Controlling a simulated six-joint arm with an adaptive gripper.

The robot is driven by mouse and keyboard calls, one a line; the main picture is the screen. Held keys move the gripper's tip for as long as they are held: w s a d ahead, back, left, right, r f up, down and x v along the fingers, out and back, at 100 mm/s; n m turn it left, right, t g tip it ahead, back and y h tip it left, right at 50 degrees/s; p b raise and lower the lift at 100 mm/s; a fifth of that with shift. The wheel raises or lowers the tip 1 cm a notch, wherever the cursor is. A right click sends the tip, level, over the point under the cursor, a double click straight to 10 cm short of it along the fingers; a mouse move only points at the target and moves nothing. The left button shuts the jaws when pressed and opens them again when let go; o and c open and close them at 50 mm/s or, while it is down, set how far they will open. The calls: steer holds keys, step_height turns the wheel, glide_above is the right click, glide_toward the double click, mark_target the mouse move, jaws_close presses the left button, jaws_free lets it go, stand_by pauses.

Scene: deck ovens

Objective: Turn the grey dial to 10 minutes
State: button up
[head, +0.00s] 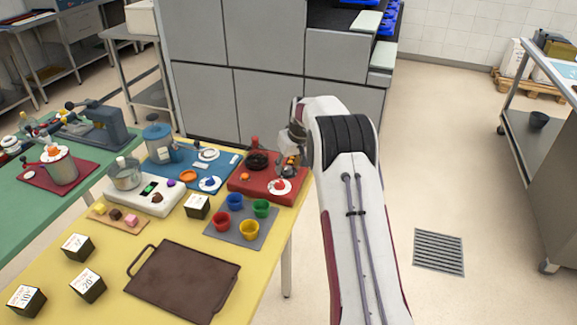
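A round white dial plate with a greyish centre (208,154) lies at the back of the blue board (226,167); it looks like the grey dial, but its marks are too small to read. Another white dial with a blue knob (210,184) is at the front of that board. A white dial with a red knob (280,186) is on the red board (262,193). My gripper (289,166) is low over the back right of the red board, right of the grey dial. My arm partly hides it, and its fingers are too small to read.
The boards stand on a yellow table (170,229). A grey oven (265,100) stands behind.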

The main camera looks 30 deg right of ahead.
steer(key=shift+f, duration=0.2)
steer(key=c, duration=1.1)
steer(key=shift+a+m+h, duration=0.1)
steer(key=shift+m+h, duration=0.2)
steer(key=shift+m, duration=0.4)
steer(key=shift+w+a+m+g+h, duration=0.15)
steer(key=shift+m+h, duration=0.2)
steer(key=shift+m, duration=0.65)
steer(key=shift+s+m+g+h, duration=0.15)
steer(key=shift+m+h, duration=0.2)
steer(key=shift+m, duration=0.65)
steer(key=shift+w+a+m+g+h, duration=0.1)
steer(key=shift+m+g+h, duration=0.3)
steer(key=shift+m, duration=0.9)
steer(key=shift+w+m+g+h, duration=0.1)
steer(key=shift+m+g+h, duration=0.25)
steer(key=shift+m, duration=1.25)
